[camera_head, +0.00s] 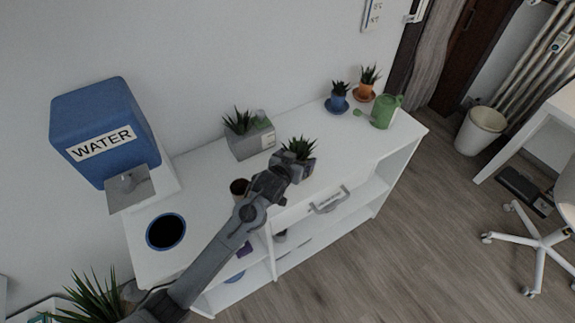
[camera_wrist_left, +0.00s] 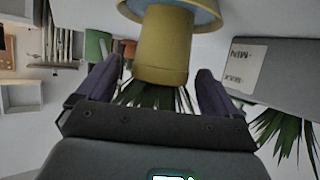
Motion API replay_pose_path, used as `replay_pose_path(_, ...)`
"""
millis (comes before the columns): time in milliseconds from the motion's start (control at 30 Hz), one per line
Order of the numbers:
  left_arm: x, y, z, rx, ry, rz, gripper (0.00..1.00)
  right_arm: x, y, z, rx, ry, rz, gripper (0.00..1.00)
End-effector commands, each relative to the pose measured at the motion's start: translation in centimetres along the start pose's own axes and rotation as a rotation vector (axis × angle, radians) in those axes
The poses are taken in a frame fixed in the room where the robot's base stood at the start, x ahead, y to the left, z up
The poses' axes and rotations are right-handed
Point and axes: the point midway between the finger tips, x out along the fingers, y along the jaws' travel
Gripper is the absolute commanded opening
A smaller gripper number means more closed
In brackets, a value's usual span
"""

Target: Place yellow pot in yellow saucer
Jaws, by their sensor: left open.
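The yellow pot (camera_wrist_left: 163,50) shows upside down in the left wrist view, its green leaves hanging downward in the picture. A wider pale blue rim shows beyond its base, cut off by the top edge. My left gripper (camera_wrist_left: 160,70) is open, with one finger on each side of the pot; contact is not clear. In the head view my left gripper (camera_head: 296,166) is over the white desk, with the plant's leaves (camera_head: 299,147) just behind it and the pot body mostly hidden. I cannot make out a yellow saucer. My right gripper is not in view.
A grey planter (camera_head: 252,140) stands close behind the gripper. A dark brown pot (camera_head: 238,187) is beside my left arm. A blue pot (camera_head: 339,103), orange pot (camera_head: 364,91) and green watering can (camera_head: 385,112) stand at the desk's right end. A blue water dispenser (camera_head: 103,128) stands left.

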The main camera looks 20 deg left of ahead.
Motion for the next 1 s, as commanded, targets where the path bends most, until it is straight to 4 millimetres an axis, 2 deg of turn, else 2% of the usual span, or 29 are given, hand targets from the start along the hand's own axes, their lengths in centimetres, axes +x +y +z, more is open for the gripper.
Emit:
replay_pose_path(33, -1.2, 0.0, -0.2, 0.001, 0.0, 0.0, 0.94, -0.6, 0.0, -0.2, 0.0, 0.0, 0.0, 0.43)
replay_pose_path(200, -4.4, 0.0, -0.1, 0.0, 0.0, 0.001, 0.94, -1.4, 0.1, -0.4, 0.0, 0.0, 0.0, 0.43)
replay_pose_path(433, -7.4, 0.0, -0.1, 0.0, 0.0, 0.0, 0.94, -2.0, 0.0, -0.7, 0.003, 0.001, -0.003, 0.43)
replay_pose_path(633, -8.5, 0.0, 0.0, 0.0, -0.001, 0.001, 0.94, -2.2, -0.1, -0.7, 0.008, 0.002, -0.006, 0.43)
replay_pose_path(1000, -8.5, 0.0, 0.0, 0.0, 0.0, 0.001, 0.94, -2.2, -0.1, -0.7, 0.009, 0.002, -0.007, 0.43)
